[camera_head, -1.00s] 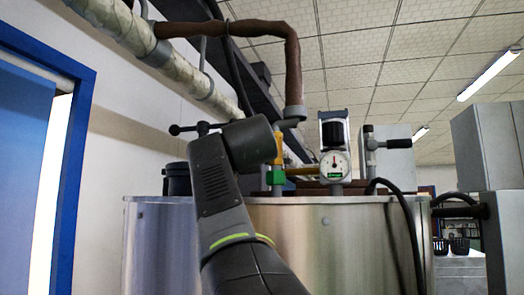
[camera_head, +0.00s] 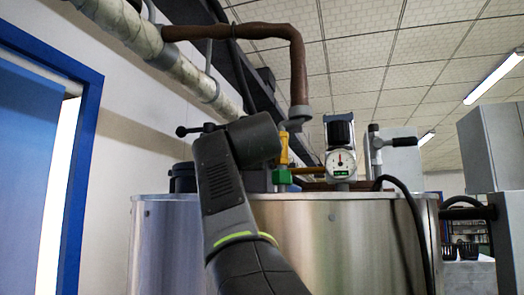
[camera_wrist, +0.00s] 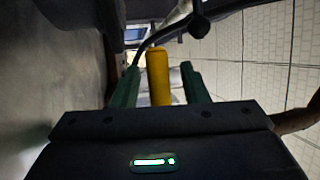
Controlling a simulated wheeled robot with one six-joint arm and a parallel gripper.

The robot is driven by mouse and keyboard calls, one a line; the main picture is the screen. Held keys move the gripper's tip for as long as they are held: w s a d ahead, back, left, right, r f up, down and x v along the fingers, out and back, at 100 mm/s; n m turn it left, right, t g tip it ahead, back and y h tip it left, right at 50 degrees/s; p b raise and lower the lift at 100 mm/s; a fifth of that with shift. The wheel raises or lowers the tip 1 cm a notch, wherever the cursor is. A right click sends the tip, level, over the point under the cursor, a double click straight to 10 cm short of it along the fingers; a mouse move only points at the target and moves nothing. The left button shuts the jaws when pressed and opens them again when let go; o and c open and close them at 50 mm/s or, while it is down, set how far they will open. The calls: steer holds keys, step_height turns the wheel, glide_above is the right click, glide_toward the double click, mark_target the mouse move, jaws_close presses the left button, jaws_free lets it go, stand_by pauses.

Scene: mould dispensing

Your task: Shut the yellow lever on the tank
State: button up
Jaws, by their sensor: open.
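In the wrist view the lever (camera_wrist: 158,78) is a yellow upright bar between the two green fingers of my gripper (camera_wrist: 158,66). The fingers are open, with a visible gap on each side of the lever.
A gauge (camera_head: 340,163) and a grey-handled fitting (camera_head: 376,150) stand on the tank to the right of the lever. A brown pipe (camera_head: 298,65) comes down just above it. A black hose (camera_head: 412,225) hangs over the tank front. A blue door frame (camera_head: 84,150) is at left.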

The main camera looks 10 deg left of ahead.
steer(key=b+v, duration=0.5)
steer(key=v, duration=0.7)
steer(key=shift+s, duration=0.15)
steer(key=shift+v, duration=0.75)
steer(key=p+x, duration=0.5)
steer(key=x, duration=0.9)
steer(key=shift+p, duration=0.35)
steer(key=shift+s+d+f+n, duration=0.1)
steer(key=shift+s+f+n, duration=0.05)
steer(key=shift+n, duration=0.15)
